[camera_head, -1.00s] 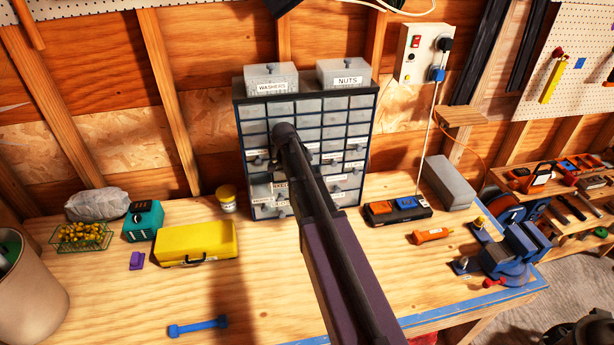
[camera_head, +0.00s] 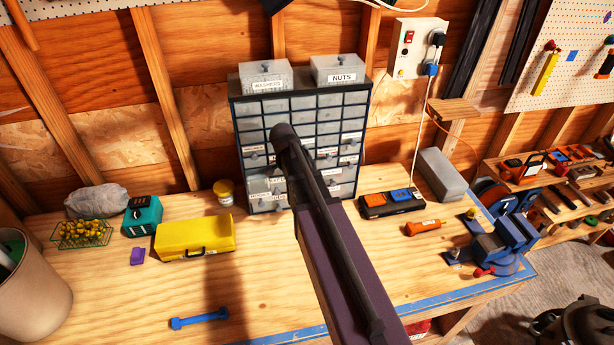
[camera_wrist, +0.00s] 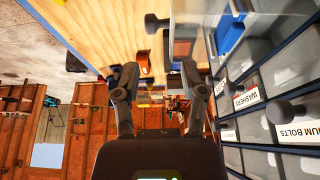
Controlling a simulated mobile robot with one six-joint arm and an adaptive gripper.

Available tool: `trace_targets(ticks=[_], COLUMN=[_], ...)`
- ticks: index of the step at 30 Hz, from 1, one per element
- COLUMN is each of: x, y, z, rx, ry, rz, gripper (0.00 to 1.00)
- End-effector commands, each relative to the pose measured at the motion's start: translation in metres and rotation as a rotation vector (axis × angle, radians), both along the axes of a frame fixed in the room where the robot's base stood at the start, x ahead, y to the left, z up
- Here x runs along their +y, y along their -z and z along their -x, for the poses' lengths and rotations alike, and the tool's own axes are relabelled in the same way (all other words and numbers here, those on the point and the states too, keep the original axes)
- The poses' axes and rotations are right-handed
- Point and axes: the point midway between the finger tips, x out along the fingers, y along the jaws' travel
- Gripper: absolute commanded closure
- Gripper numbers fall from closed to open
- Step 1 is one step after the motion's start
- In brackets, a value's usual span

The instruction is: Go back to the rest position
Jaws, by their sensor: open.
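My gripper (camera_wrist: 157,80) shows in the wrist view with its two fingers spread apart and nothing between them. In the head view my arm reaches across the bench toward the drawer cabinet (camera_head: 303,103) and hides part of its front; the gripper itself is hidden there.
The bench (camera_head: 120,300) holds a yellow box (camera_head: 195,237), a teal case (camera_head: 142,217), a blue dumbbell-shaped tool (camera_head: 199,319), a black charger (camera_head: 391,204), an orange tool (camera_head: 424,227) and a blue vise (camera_head: 500,240). A tan bin (camera_head: 32,292) stands at the left. The front middle is mostly clear.

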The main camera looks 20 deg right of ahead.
Motion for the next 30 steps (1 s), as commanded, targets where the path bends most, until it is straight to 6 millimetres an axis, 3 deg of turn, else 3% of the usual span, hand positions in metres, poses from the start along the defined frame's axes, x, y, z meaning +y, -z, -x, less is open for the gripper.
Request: trace_targets(ticks=[23,30], x=[0.0000,0.0096], y=[-0.0048,-0.0032], z=[0.0000,0.0063], rx=[0.000,0.026], ry=[-0.001,-0.097], rz=[0.000,-0.028], gripper=[0.46,0.46])
